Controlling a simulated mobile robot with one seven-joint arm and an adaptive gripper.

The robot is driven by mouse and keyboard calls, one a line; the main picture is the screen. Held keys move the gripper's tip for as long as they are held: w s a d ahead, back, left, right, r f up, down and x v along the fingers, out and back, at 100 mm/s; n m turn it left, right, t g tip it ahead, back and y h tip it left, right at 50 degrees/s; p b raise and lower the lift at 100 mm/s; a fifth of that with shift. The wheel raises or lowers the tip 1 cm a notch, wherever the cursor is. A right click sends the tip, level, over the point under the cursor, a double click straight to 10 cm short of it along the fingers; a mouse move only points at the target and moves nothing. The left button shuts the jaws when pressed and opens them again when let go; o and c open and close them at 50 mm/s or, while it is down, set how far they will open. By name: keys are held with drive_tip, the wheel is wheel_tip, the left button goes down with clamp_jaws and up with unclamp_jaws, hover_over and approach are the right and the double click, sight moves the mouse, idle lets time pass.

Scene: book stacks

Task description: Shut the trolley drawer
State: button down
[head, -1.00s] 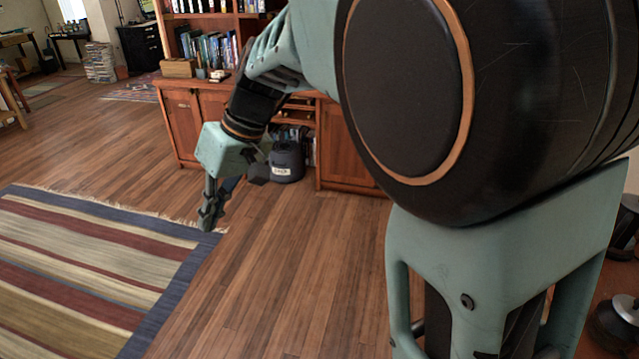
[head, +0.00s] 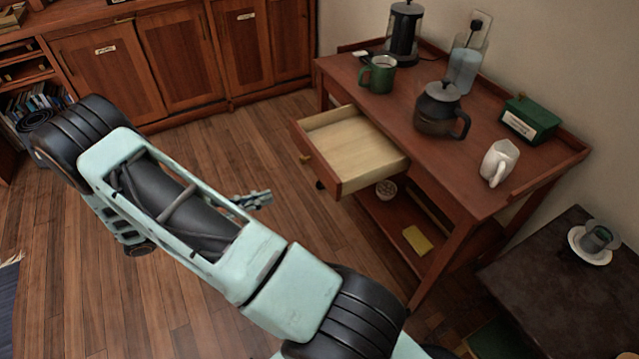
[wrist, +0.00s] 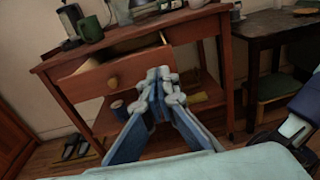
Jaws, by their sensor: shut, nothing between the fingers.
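The reddish-brown wooden trolley (head: 470,190) stands against the wall at the right in the head view. Its drawer (head: 318,165) is pulled well out toward the left, with a pale, empty-looking inside and a small wooden knob (head: 304,157). In the wrist view the drawer front (wrist: 90,85) is left of centre, with its knob (wrist: 112,82) facing me. My gripper (head: 252,199) is low, left of the drawer and apart from it in the head view. In the wrist view my gripper's fingers (wrist: 157,85) are together and empty, just right of the knob in the picture.
A dark table (head: 570,270) is at the right. Wooden floor (head: 270,140) is clear left of the drawer.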

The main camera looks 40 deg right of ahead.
drive_tip(key=d+f, duration=0.1)
drive_tip(key=f, duration=0.1)
drive_tip(key=b, duration=0.2)
approach(328, 174)
drive_tip(key=shift+n+t+h, duration=0.3)
drive_tip(key=shift+n+h, duration=0.1)
drive_tip(key=x, duration=0.6)
drive_tip(key=shift+s+d+f, duration=0.2)
drive_tip(key=shift+d+f, duration=0.15)
drive_tip(key=x, duration=1.9)
drive_tip(key=shift+p, duration=0.4)
